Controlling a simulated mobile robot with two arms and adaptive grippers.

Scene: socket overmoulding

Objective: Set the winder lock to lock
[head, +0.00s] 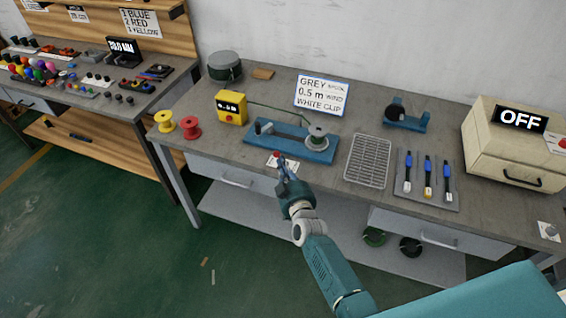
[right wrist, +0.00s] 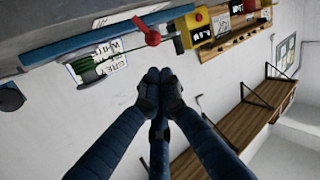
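The winder (head: 292,146) is a blue base on the bench with a grey spool (head: 318,133) at its right end. A small red-knobbed lever (head: 280,157) stands by its front edge over a white label; the lettering is too small to read. In the right wrist view the red knob (right wrist: 152,38) shows just beyond my fingertips, with a small gap between. I cannot tell which setting the lever is at. My right gripper (head: 283,168) points at the lever, and its fingertips (right wrist: 159,74) are together with nothing between them. My left gripper is out of view.
Red (head: 192,128) and yellow (head: 164,121) spools stand left. A wire rack (head: 368,161), a tool tray (head: 428,193) and a beige machine reading OFF (head: 511,165) are right.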

